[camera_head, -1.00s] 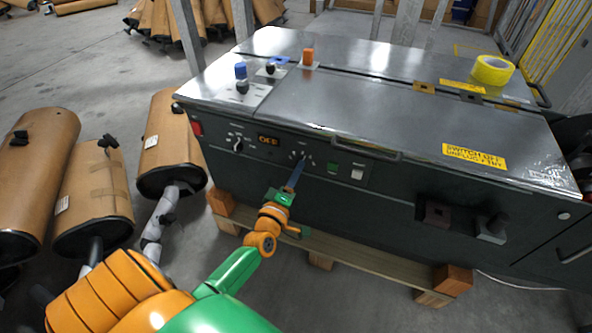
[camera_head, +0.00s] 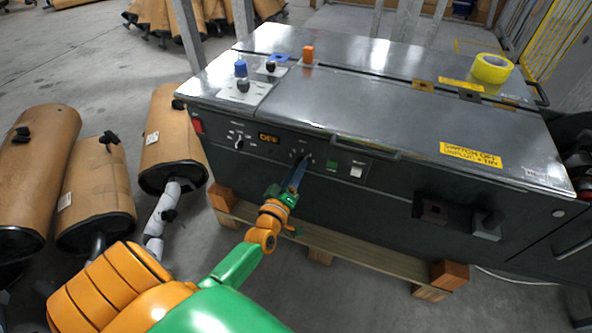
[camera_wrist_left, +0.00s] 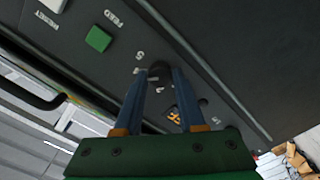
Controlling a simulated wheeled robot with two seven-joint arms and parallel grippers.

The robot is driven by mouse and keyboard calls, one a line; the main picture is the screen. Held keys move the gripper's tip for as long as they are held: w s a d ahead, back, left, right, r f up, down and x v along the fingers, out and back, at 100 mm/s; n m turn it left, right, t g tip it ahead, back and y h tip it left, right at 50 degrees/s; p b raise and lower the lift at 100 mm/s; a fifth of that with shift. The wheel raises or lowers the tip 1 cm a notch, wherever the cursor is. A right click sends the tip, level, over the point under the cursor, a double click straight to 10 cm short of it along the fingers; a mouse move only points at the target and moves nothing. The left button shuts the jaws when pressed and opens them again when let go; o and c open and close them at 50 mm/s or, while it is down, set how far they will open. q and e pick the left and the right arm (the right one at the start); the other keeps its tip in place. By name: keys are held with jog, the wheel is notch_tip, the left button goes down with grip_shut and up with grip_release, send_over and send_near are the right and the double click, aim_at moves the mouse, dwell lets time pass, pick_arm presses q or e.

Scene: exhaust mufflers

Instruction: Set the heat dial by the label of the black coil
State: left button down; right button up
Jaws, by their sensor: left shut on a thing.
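The machine's front panel (camera_head: 318,172) carries a dark dial (camera_wrist_left: 160,68) with small white marks around it. My left gripper (camera_wrist_left: 159,74) has its two blue fingers on either side of this dial, shut on it. In the head view the fingers (camera_head: 298,172) reach the panel and hide most of the dial. Its exact setting cannot be read. The display (camera_head: 269,138) beside it reads OFF in orange. I cannot make out a black coil or its label for certain. My right gripper is out of view.
Another knob (camera_head: 239,144) is left of the display. A green button (camera_head: 332,165) and a white switch (camera_head: 357,171) are right of the dial. Yellow tape (camera_head: 491,68) lies on the machine top. Brown mufflers (camera_head: 98,190) lie at the left.

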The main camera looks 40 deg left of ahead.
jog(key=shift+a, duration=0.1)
pick_arm(q)
jog(key=c, duration=0.5)
grip_release()
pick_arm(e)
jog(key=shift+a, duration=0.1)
pick_arm(q)
jog(key=p+v, duration=0.1)
jog(key=v, duration=0.6)
jog(key=shift+p, duration=0.35)
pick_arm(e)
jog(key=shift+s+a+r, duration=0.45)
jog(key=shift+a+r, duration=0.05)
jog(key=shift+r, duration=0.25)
